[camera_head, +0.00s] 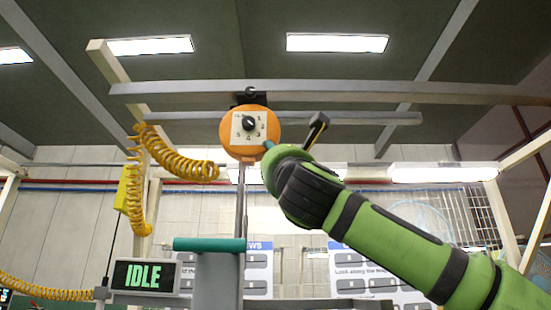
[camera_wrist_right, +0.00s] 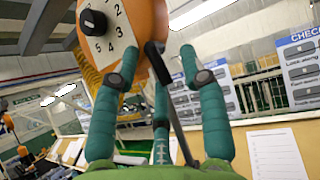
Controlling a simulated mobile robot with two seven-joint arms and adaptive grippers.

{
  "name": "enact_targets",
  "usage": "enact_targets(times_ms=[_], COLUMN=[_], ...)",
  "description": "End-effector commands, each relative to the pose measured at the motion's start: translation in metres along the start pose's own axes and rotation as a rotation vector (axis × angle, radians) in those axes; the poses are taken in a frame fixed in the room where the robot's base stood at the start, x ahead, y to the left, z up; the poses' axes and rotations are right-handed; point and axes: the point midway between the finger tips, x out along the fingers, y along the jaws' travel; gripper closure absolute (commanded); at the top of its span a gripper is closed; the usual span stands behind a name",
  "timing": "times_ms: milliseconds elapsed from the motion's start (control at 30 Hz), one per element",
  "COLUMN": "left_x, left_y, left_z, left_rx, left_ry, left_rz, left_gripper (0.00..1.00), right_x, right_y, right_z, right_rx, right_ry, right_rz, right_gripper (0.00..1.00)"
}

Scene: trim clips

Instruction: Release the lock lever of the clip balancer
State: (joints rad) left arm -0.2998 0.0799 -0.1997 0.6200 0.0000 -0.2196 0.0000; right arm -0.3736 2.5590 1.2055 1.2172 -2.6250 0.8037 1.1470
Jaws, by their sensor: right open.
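The clip balancer (camera_head: 249,133) is a round orange housing with a numbered white face and black knob, hung from an overhead beam. It also shows in the right wrist view (camera_wrist_right: 150,22), at the top. A black bar, seemingly the lock lever (camera_wrist_right: 170,105), runs from the housing's edge down between my right fingers. In the head view my right gripper hides the lever. My right gripper (camera_head: 268,146) is at the balancer's lower right edge. Its teal fingers (camera_wrist_right: 158,88) are spread open around the black bar; I cannot tell whether they touch it. My left gripper is not in view.
A grey post with a teal bar (camera_head: 210,244) stands below the balancer. An IDLE display (camera_head: 146,275) is beside it. A yellow coiled hose (camera_head: 175,155) hangs left of the balancer. The overhead beam (camera_head: 330,91) crosses above. Instruction boards stand behind.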

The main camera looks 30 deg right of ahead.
Motion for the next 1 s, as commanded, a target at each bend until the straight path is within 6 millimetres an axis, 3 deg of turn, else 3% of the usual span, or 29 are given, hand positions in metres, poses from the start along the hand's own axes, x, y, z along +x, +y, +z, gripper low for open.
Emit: enact_targets(times_ms=[267, 700, 1000], left_x=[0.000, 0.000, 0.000], left_y=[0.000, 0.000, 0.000], left_z=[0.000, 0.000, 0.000], left_rx=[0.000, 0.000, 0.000], left_ry=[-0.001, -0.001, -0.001], left_rz=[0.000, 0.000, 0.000], left_gripper=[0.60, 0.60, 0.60], right_x=[-0.017, -0.090, -0.117], right_y=[0.001, 0.000, -0.001], right_z=[0.001, -0.001, -0.002], right_rx=[0.000, 0.000, 0.001], right_ry=[-0.002, -0.001, 0.002], right_rz=[0.003, 0.001, 0.000], right_gripper=[0.57, 0.57, 0.57])
